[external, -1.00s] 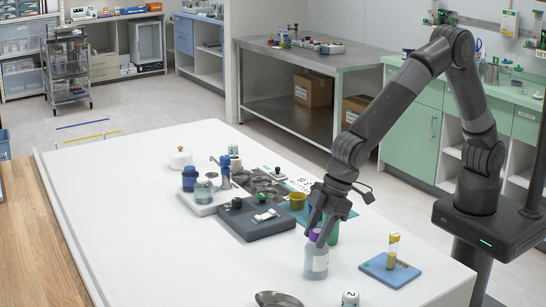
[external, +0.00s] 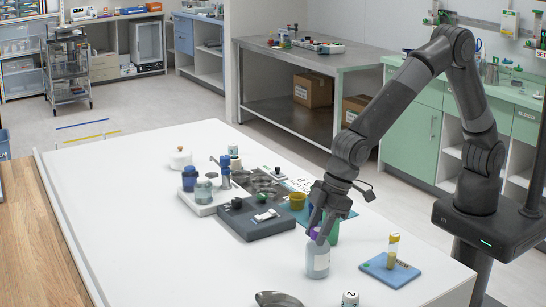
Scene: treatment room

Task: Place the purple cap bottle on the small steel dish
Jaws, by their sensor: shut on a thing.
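The purple cap bottle (external: 317,262) is a clear, pale bottle with a white label, upright at the front right of the white table. My gripper (external: 318,236) points down over it and is shut on its purple cap. I cannot tell whether the bottle's base touches the table. The small steel dish (external: 277,299) lies at the bottom edge of the view, left of and nearer than the bottle. It is partly cut off by the frame.
A blue pad with a yellow-capped tube (external: 393,250) stands to the right. A white numbered container (external: 350,299) is right of the dish. A green item (external: 333,232) is close behind the bottle. A grey block (external: 256,221) stands behind left. The table's left front is clear.

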